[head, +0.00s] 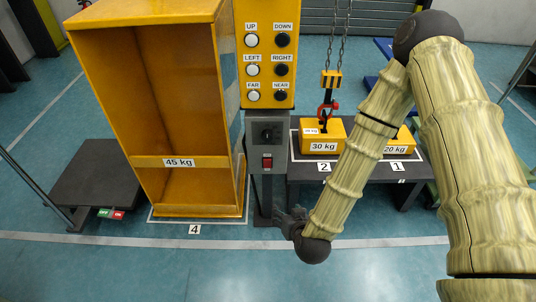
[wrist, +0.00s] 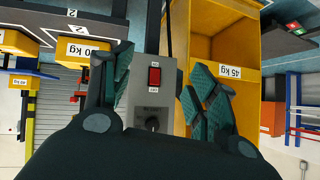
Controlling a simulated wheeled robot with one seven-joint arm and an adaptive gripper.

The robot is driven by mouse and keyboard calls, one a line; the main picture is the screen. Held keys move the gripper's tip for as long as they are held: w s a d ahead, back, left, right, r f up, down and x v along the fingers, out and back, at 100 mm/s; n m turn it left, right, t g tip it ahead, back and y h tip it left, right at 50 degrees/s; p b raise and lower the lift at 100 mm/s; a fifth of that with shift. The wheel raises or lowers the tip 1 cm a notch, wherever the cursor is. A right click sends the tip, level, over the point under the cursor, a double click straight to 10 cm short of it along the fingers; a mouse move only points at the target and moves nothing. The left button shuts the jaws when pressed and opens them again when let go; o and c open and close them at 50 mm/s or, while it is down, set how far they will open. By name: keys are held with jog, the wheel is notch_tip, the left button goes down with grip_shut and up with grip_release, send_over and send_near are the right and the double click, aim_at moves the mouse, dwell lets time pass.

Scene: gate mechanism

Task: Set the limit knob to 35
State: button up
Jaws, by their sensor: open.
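The limit knob appears to be the dark round knob (head: 267,134) on a grey control box (head: 254,152), above a red switch (head: 267,162). The wrist view is turned over: there the knob (wrist: 152,123) sits below the red switch (wrist: 154,77). The scale and pointer are too small to read. My gripper (head: 284,218) is in front of and below the box in the head view, apart from it. In the wrist view its two fingers (wrist: 158,72) are spread, with the box showing between them and nothing held.
A yellow cabinet marked 45 kg (head: 180,162) stands left of the box. A yellow button panel (head: 267,55) is above it. To the right, a 30 kg weight (head: 323,140) on a chain hook and a 20 kg weight (head: 398,145) sit on a dark platform. Open floor lies in front.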

jog(key=w+a+r+t+b, duration=0.3)
jog(key=w+a+t+b, duration=0.1)
jog(key=w+b, duration=0.25)
jog(key=m+t+h+b, duration=0.2)
jog(key=t+b, duration=0.2)
send_near(268, 138)
jog(key=w, duration=0.3)
jog(key=w+b, duration=0.1)
jog(key=w, duration=0.1)
jog(key=w+b, duration=0.1)
jog(key=w, duration=0.2)
jog(key=shift+w+a+r, duration=0.1)
jog(key=shift+w+a, duration=0.15)
jog(key=shift+w, duration=0.05)
jog(key=shift+c, duration=0.4)
jog(key=c, duration=0.9)
